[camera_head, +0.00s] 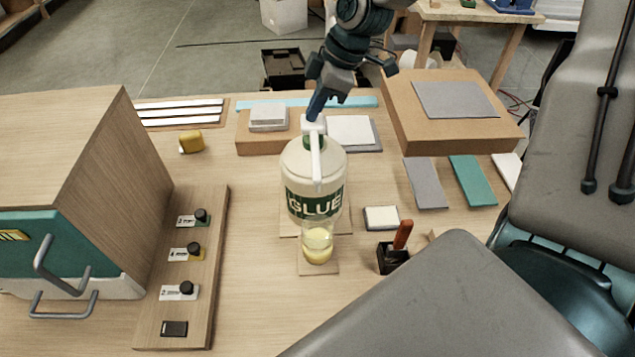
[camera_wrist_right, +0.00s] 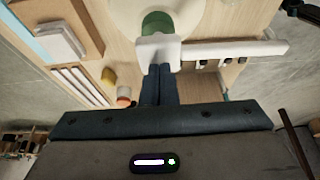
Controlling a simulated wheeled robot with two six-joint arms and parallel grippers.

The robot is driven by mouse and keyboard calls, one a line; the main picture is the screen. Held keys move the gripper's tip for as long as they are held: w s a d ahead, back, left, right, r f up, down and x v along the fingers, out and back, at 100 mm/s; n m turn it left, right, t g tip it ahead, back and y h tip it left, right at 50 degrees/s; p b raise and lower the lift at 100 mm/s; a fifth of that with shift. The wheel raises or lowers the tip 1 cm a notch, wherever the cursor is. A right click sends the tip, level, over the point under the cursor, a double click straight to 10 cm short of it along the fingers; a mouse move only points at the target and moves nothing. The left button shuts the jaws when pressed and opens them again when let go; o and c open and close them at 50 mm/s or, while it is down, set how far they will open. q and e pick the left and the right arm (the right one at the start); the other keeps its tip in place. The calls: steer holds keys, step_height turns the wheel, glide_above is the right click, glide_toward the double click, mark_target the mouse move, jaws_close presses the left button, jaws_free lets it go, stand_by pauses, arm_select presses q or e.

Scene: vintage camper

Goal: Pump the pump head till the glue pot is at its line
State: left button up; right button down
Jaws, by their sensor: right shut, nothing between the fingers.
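The large glue bottle (camera_head: 316,178) stands upright mid-table with a green label. Its white pump head (camera_head: 313,126) sits on a green collar, and its spout points toward the near side. The pump head also shows in the right wrist view (camera_wrist_right: 156,50). The small clear glue pot (camera_head: 318,243) stands below the spout, holding pale yellow glue; I cannot make out its line clearly. My right gripper (camera_head: 315,112) is shut and empty, with its fingertips at the top of the pump head; I cannot tell whether they touch. My left gripper is not in view.
A wooden cabinet (camera_head: 60,160) and a strip with several knobs (camera_head: 184,270) stand left. A black holder with an orange-handled tool (camera_head: 393,258) and a small pale block (camera_head: 381,218) sit right of the pot. A cardboard-coloured box (camera_head: 450,130) stands behind, right.

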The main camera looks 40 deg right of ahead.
arm_select(q)
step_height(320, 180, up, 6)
steer(key=p, duration=0.5)
steer(key=shift+p, duration=0.3)
arm_select(e)
step_height(320, 180, up, 9)
steer(key=shift+f, duration=0.15)
steer(key=shift+f, duration=0.1)
